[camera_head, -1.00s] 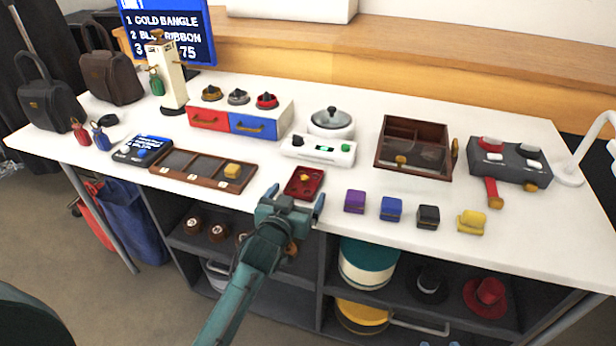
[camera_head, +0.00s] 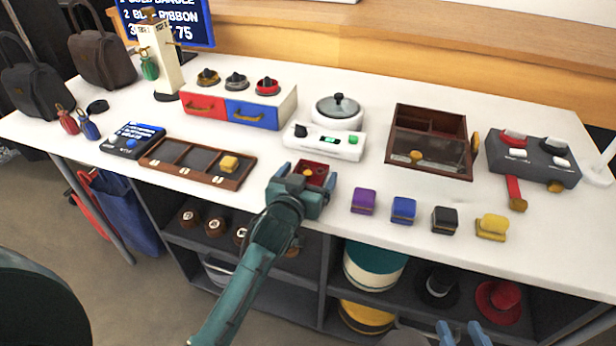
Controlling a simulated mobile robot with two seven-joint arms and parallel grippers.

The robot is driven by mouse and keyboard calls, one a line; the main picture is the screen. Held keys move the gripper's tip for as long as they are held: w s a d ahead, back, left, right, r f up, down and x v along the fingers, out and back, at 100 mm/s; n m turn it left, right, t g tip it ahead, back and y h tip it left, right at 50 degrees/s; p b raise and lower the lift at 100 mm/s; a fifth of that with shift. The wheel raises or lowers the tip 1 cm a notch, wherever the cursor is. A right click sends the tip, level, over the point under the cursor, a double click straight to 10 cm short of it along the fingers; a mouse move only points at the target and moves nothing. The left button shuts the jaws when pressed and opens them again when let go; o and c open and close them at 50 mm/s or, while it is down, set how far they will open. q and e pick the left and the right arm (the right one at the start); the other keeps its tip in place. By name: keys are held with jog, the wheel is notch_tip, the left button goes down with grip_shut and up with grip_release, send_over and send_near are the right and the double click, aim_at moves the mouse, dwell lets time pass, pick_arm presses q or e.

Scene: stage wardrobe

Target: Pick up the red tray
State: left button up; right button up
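The small red tray (camera_head: 320,168) lies on the white table near its front edge, in the middle of the head view. A small gold item (camera_head: 307,172) shows in it. My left gripper (camera_head: 308,175) is at the tray's near side, open, with one fingertip to the tray's left and one to its right. Its body hides the tray's near part, and I cannot tell whether the fingers touch the tray. My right gripper (camera_head: 463,332) shows only at the bottom edge, with its two fingers apart and nothing visible between them.
A compartment tray (camera_head: 190,172) lies left of the red tray. Purple (camera_head: 363,200), blue, black and yellow boxes stand to its right. A white scale (camera_head: 330,140) and a drawer box (camera_head: 238,108) stand behind. A wooden case (camera_head: 430,150) is further right. Shelves lie below the tabletop.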

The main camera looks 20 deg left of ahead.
pick_arm(q)
jog(key=c, duration=1)
pick_arm(e)
jog(key=shift+s+a+f, duration=0.15)
jog(key=shift+f, duration=0.25)
